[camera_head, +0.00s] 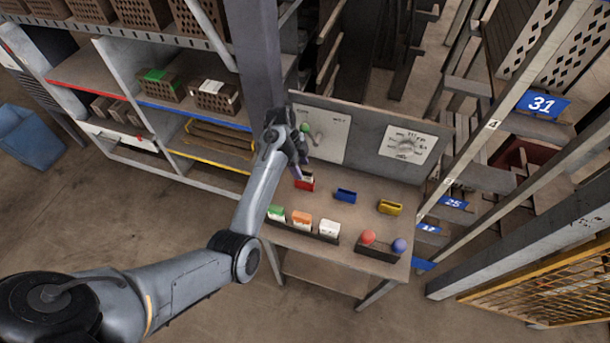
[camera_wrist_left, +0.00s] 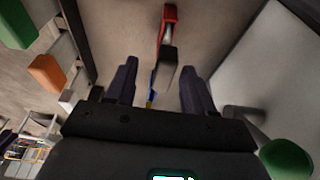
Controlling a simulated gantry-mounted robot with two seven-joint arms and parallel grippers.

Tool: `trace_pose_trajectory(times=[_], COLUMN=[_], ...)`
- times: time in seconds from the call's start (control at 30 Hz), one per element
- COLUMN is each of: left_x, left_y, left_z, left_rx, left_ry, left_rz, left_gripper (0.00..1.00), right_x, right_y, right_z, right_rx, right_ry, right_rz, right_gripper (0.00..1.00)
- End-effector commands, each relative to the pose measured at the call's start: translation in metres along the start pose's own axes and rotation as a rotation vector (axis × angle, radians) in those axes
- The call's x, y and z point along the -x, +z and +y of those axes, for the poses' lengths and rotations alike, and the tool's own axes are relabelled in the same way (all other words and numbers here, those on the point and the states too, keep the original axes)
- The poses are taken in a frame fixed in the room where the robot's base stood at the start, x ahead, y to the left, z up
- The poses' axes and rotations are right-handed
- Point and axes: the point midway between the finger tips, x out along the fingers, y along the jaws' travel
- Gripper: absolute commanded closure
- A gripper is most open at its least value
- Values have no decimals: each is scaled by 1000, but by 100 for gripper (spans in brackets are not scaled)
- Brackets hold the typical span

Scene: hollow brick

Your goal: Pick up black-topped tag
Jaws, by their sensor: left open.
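The tag with a black top (camera_wrist_left: 169,56) stands in the red holder (camera_wrist_left: 171,15) in the left wrist view, its black end towards my gripper and between the lines of my two fingers. In the head view the red holder (camera_head: 305,185) sits at the back left of the table, with the tag's pale and dark parts small at its top. My left gripper (camera_head: 300,169) is just above and beside the holder; in the wrist view the gripper (camera_wrist_left: 160,76) is open and nothing is gripped. My right gripper is not in view.
The table (camera_head: 345,218) also holds a blue holder (camera_head: 345,196), a yellow holder (camera_head: 390,208), a tray of green, orange and white blocks (camera_head: 302,220), and red and blue balls (camera_head: 368,237). A back panel with a green knob (camera_head: 305,127) rises close behind my gripper.

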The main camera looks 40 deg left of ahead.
Motion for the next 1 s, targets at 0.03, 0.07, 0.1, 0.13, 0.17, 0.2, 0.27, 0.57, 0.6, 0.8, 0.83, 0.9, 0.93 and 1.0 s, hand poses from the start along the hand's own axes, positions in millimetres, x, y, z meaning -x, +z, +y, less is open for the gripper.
trace_pose_trajectory(times=[0.03, 0.07, 0.1, 0.13, 0.17, 0.2, 0.27, 0.57, 0.6, 0.8, 0.83, 0.9, 0.93, 1.0], left_x=[-2, -4, -7, -10, -13, -19, -27, -52, -53, -53, -53, -53, -53, -53], left_y=[0, -1, -1, -2, -2, -3, -4, -6, -6, -6, -6, -6, -6, -5], left_z=[0, 0, -1, -1, -2, -2, -4, -5, -5, -5, -5, -5, -5, -5], left_rx=[0, 0, 0, 1, 2, 0, 2, 0, 0, 0, 0, 0, 0, 0], left_ry=[1, 1, 2, 2, 3, 3, 4, 0, 0, 0, 0, 0, 0, 0], left_rz=[0, 0, 0, 0, 0, 0, 1, 0, 0, 0, 0, 0, 0, 0], left_gripper=[47, 47, 47, 47, 47, 47, 47, 47, 47, 48, 53, 64, 68, 79], right_x=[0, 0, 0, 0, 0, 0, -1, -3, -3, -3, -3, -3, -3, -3], right_y=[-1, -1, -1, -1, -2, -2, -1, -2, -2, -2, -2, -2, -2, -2], right_z=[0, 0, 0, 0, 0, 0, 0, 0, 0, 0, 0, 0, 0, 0], right_rx=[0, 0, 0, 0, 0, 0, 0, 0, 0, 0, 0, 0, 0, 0], right_ry=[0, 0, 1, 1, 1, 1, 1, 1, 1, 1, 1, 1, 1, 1], right_rz=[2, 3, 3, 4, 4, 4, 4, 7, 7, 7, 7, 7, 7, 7], right_gripper=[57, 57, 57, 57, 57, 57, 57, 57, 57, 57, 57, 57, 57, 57])
